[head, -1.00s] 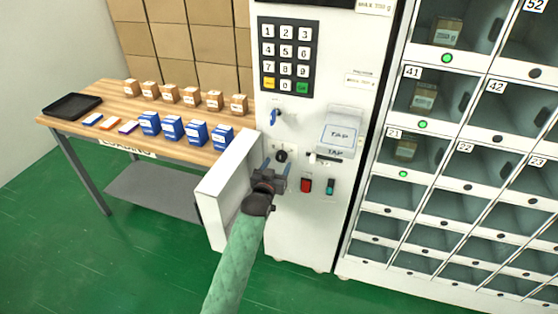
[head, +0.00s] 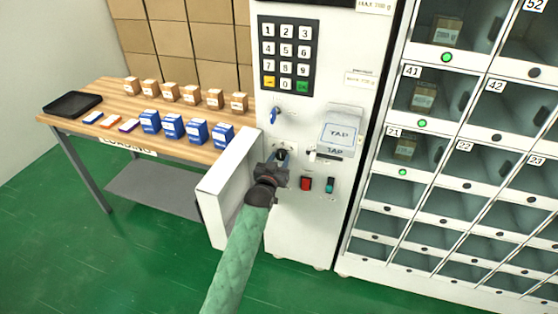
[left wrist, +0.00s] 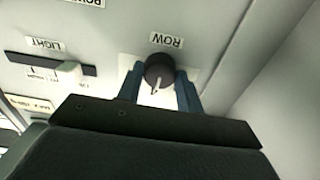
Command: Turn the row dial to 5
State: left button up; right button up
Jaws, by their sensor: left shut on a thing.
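The row dial (left wrist: 159,72) is a round black knob with a light pointer line, under an upside-down ROW label (left wrist: 166,40) in the left wrist view. In the head view the dial (head: 281,155) shows on the white machine's front, below the blue key. My left gripper (left wrist: 160,84) has its two blue fingers on either side of the dial and is shut on it. The left gripper also shows in the head view (head: 281,158), its fingers partly hidden by its body. The dial's number marks cannot be read. My right gripper is in neither view.
An open white door (head: 222,185) stands out just left of my left arm. Red (head: 306,184) and teal (head: 330,185) switches sit right of the gripper. A LIGHT slider (left wrist: 68,70) is beside the dial. Blue and brown boxes stand on the wooden table (head: 110,105).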

pick_arm(q)
jog(key=shift+m, duration=0.6)
jog(key=shift+m+p, duration=0.4)
jog(key=shift+m, duration=1.6)
jog(key=shift+m+p, duration=0.4)
jog(key=shift+m, duration=1.8)
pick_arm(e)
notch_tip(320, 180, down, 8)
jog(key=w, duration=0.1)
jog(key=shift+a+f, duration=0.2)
pick_arm(q)
jog(key=shift+m, duration=0.3)
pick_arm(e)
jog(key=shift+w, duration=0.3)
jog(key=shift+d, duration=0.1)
